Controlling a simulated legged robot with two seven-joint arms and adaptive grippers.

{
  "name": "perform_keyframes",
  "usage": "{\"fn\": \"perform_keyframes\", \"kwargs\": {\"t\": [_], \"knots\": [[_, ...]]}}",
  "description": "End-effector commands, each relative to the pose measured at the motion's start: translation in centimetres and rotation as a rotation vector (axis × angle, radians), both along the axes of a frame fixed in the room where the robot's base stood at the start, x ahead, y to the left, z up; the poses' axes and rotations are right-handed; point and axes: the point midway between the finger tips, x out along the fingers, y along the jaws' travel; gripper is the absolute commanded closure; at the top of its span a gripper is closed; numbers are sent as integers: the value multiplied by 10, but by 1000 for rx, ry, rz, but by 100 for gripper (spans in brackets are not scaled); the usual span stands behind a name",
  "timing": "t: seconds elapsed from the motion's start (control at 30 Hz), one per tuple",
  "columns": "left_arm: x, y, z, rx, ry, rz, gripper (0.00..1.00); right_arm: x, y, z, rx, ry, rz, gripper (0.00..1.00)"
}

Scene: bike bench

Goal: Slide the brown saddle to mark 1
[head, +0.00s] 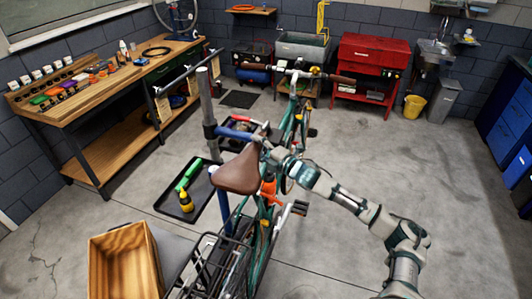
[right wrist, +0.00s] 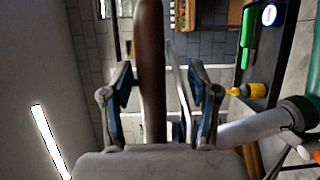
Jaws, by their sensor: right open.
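The brown saddle (head: 238,172) tops the green bicycle (head: 258,262) held in the work stand (head: 208,120). In the right wrist view the saddle (right wrist: 151,65) shows as a narrow upright brown strip between the two spread fingers of my right gripper (right wrist: 164,95). The fingers stand apart with visible gaps on both sides of the saddle. I cannot make out mark 1 or any scale. My left gripper is not in view.
A black tray (head: 171,207) with a green tool and yellow bottle lies left of the bicycle. A wooden crate (head: 100,262) is at front left. A black rear rack (head: 192,272) is below the saddle. The floor (head: 440,170) at right is clear.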

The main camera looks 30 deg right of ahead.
Motion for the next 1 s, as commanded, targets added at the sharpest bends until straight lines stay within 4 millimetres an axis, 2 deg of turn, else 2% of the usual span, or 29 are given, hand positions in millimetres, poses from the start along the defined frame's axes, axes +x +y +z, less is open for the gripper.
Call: {"fn": "perform_keyframes", "kwargs": {"t": [0.3, 0.5, 0.73, 1.0], "knots": [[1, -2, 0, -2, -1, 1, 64, -55, -17, -3, -7, 6, 0, 40], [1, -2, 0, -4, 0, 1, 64, -81, -23, -3, -7, 8, 2, 40], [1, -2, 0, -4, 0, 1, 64, -98, -30, -3, -5, 7, 0, 40], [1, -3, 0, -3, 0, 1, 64, -104, -32, -2, -4, 5, 3, 40]]}}
